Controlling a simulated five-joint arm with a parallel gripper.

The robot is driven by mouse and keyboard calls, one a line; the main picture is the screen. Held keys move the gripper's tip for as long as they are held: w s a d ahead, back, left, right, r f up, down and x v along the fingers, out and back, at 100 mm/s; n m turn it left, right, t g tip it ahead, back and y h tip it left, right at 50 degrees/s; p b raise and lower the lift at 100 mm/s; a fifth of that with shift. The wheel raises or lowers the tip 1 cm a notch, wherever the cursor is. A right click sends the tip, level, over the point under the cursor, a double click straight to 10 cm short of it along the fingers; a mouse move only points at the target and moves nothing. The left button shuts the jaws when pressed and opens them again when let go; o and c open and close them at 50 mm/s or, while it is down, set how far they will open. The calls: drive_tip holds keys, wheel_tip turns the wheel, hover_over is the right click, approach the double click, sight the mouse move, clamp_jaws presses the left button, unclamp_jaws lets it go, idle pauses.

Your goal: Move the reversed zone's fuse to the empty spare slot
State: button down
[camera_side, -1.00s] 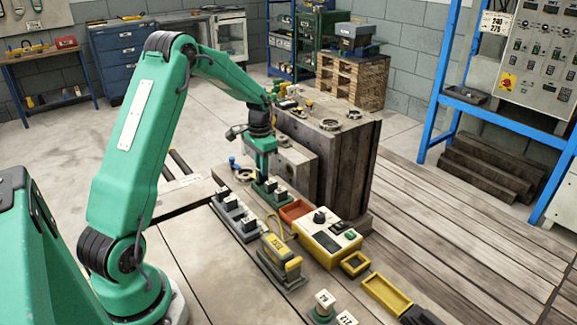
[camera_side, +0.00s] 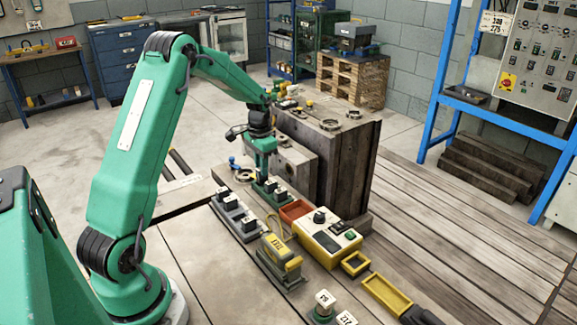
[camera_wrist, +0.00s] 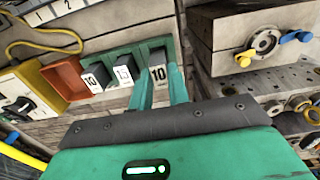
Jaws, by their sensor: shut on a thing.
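A green fuse block (camera_side: 287,201) stands on the bench beside the heavy mould block. In the wrist view the green block (camera_wrist: 136,47) holds a row of dark fuses with white labels: a fuse marked 10 (camera_wrist: 91,82), one marked 15 (camera_wrist: 123,73) and another marked 10 (camera_wrist: 157,73) at the right end. My gripper (camera_wrist: 162,92) is shut on the right-end fuse; it also shows in the side view (camera_side: 262,172), pointing down over the far end of the block. Whether the held fuse is still seated is hard to tell.
A grey block (camera_side: 237,220) with several dark fuses lies to the left. A red tray (camera_side: 294,210), a yellow tester (camera_side: 327,238) and a yellow plug unit (camera_side: 281,258) stand nearer the camera. The tall mould block (camera_side: 325,155) is close on the gripper's right.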

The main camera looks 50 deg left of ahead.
drive_tip(key=shift+f, duration=0.95)
idle(1.1)
drive_tip(key=c, duration=1.3)
unclamp_jaws()
drive_tip(key=shift+o, duration=0.2)
drive_tip(key=shift+r, duration=0.15)
drive_tip(key=shift+r, duration=3.65)
